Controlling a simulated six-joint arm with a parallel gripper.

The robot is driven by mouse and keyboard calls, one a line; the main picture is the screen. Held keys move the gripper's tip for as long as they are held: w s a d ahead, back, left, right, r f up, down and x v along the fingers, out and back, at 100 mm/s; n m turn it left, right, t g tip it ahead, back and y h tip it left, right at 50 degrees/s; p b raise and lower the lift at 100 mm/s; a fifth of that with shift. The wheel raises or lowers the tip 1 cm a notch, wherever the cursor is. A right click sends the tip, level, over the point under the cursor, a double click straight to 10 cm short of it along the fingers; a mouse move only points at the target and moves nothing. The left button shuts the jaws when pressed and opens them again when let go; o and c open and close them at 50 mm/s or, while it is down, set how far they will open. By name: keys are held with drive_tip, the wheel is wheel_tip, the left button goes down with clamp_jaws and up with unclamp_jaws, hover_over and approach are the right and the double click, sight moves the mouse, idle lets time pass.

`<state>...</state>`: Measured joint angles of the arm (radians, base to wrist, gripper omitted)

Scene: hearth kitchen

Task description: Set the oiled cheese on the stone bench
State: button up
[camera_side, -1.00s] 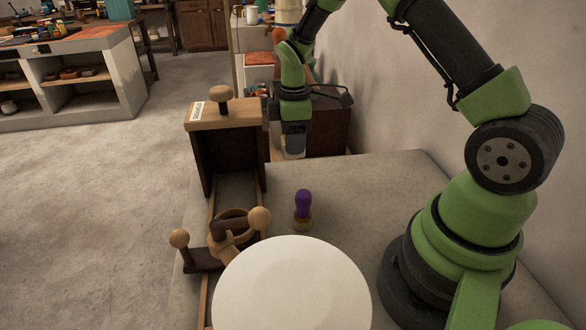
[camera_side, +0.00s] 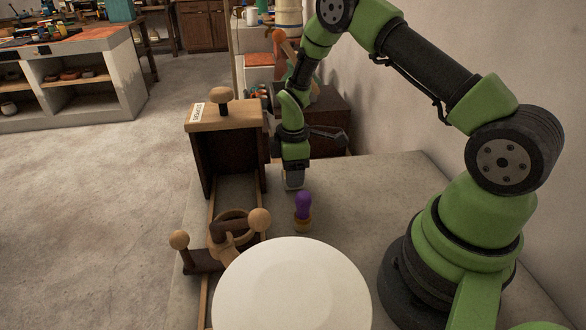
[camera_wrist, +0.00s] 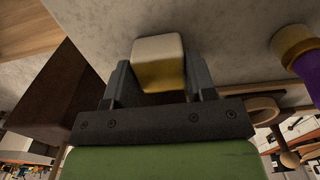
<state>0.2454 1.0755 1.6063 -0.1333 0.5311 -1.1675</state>
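The oiled cheese (camera_wrist: 158,62) is a small block, pale on one face and yellow on the other, between the two fingers of my gripper (camera_wrist: 158,80) in the wrist view. The fingers press against its sides. In the side view my gripper (camera_side: 294,178) points down, low over the grey stone bench (camera_side: 352,195), behind the purple-handled stamp. The cheese is hardly visible there at the fingertips. I cannot tell whether it touches the bench.
The purple-handled stamp (camera_side: 303,206) stands close in front of my gripper. A wooden press-like box (camera_side: 228,118) with a knob and rails is to the left. A round white plate (camera_side: 292,290) is in front. The bench to the right is clear.

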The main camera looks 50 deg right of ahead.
drive_tip(key=o, duration=0.4)
drive_tip(key=shift+c, duration=0.2)
drive_tip(key=s+a+r+m+t, duration=0.1)
drive_tip(key=a+r+m, duration=0.1)
drive_tip(key=r, duration=0.8)
drive_tip(key=s+a+r+m+t, duration=0.1)
drive_tip(key=s+r, duration=0.1)
drive_tip(key=r, duration=0.8)
drive_tip(key=s+a+r+m+t+y, duration=0.1)
drive_tip(key=s+a+r+m, duration=0.3)
drive_tip(key=s, duration=0.4)
drive_tip(key=s+a+r+m+t+y, duration=0.1)
drive_tip(key=s+a+r+m+t, duration=0.3)
drive_tip(key=s, duration=0.4)
drive_tip(key=shift+s+a+r+m, duration=0.15)
drive_tip(key=shift+s+r+m, duration=0.2)
drive_tip(key=shift+r+m, duration=0.6)
drive_tip(key=shift+f, duration=0.1)
